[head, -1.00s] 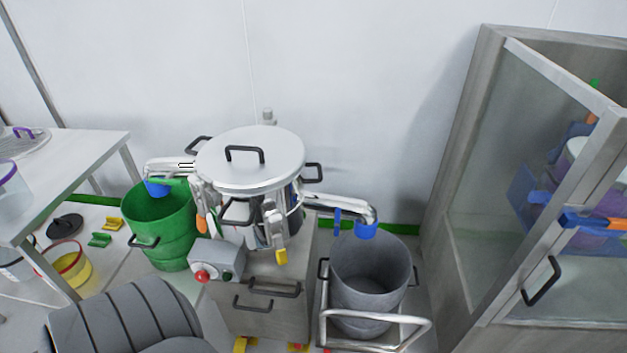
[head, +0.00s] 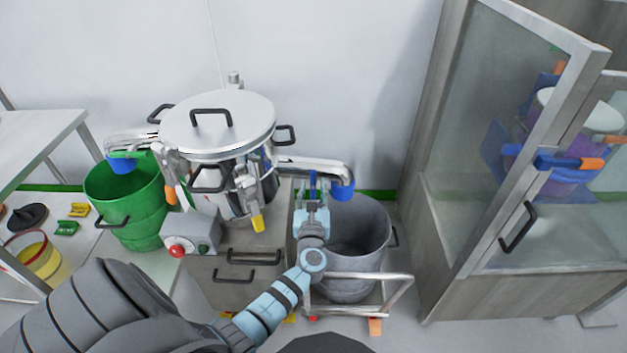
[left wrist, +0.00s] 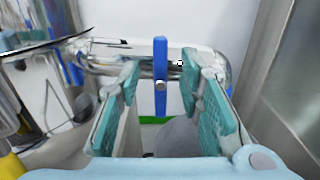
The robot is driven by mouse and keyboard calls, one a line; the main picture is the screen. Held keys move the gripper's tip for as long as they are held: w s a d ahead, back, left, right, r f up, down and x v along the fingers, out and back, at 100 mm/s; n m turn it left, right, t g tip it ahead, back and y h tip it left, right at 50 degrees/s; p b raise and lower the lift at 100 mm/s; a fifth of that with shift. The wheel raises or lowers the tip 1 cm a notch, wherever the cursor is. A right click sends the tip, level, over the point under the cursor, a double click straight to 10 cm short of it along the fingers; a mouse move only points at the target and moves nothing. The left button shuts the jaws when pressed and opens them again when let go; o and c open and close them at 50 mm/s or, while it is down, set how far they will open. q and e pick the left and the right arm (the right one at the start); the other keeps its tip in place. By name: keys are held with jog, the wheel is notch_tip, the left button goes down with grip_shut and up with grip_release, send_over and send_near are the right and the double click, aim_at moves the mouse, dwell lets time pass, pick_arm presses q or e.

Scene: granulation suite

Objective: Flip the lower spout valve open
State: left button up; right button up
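The lower spout (head: 318,164) leaves the steel vessel (head: 217,125) on the right and ends in a blue outlet (head: 342,190) over a grey bin. My left gripper (head: 312,203) is at the lever from the front. In the left wrist view its teal-padded fingers (left wrist: 160,100) are open, one on each side of the lever, with gaps between. My right gripper is not in view.
The grey bin (head: 357,235) stands in a metal-railed cart (head: 385,283) under the spout. The upper spout (head: 130,143) is at left over a green bin (head: 130,205). A control box with a red button (head: 176,251) is in front. A glass-doored cabinet (head: 480,180) bounds the right.

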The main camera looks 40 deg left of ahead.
aim_at(313, 180)
pick_arm(q)
jog(key=b+x, duration=0.1)
jog(key=x, duration=0.4)
jog(key=shift+f, duration=0.1)
grip_shut()
